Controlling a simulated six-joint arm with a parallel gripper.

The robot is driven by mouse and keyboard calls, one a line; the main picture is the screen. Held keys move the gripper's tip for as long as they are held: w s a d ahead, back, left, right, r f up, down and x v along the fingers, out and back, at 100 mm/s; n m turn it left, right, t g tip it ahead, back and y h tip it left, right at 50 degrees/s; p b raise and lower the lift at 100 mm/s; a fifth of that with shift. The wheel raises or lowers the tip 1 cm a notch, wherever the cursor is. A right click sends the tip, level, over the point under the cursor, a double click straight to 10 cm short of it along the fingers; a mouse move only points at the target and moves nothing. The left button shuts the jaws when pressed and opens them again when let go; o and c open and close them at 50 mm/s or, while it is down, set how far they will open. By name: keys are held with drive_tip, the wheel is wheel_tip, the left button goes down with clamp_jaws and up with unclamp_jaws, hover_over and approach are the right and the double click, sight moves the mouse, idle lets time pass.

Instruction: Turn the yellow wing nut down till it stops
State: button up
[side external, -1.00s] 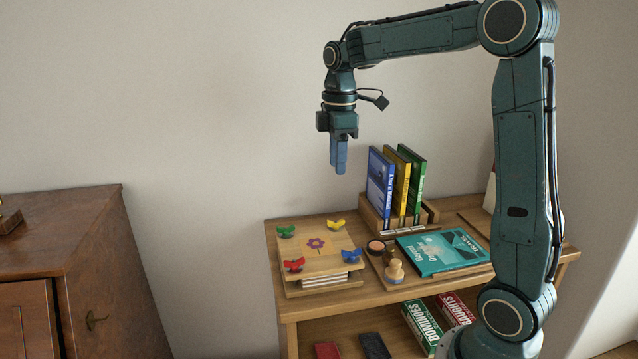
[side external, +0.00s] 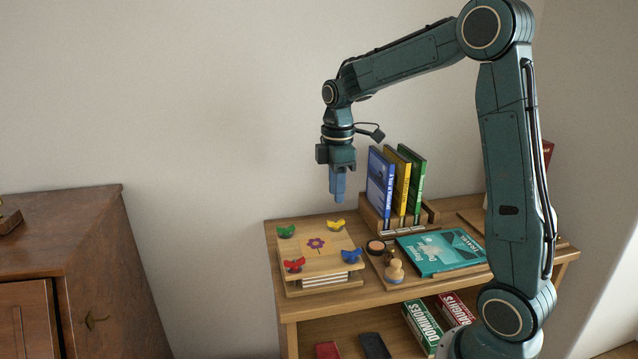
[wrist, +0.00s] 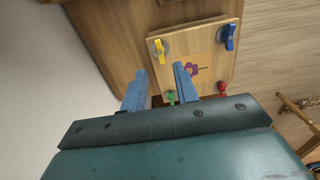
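The yellow wing nut (side external: 336,225) sits at the back right corner of a wooden flower press (side external: 312,266) on the shelf unit's top. It also shows in the wrist view (wrist: 160,50), ahead of the fingers. Green (side external: 286,231), red (side external: 294,265) and blue (side external: 351,256) wing nuts sit at the other corners. My gripper (side external: 338,201) points down, in the air above the yellow nut and apart from it. In the wrist view, its two blue fingers (wrist: 160,80) are spread with nothing between them.
Upright books (side external: 395,185) stand in a wooden holder just right of the press. A tray with a small wooden figure (side external: 394,271) and a teal book (side external: 443,251) lie to the right. The air left of the gripper is clear.

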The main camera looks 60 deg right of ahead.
sight(336, 219)
drive_tip(key=shift+f, duration=3.5)
clamp_jaws()
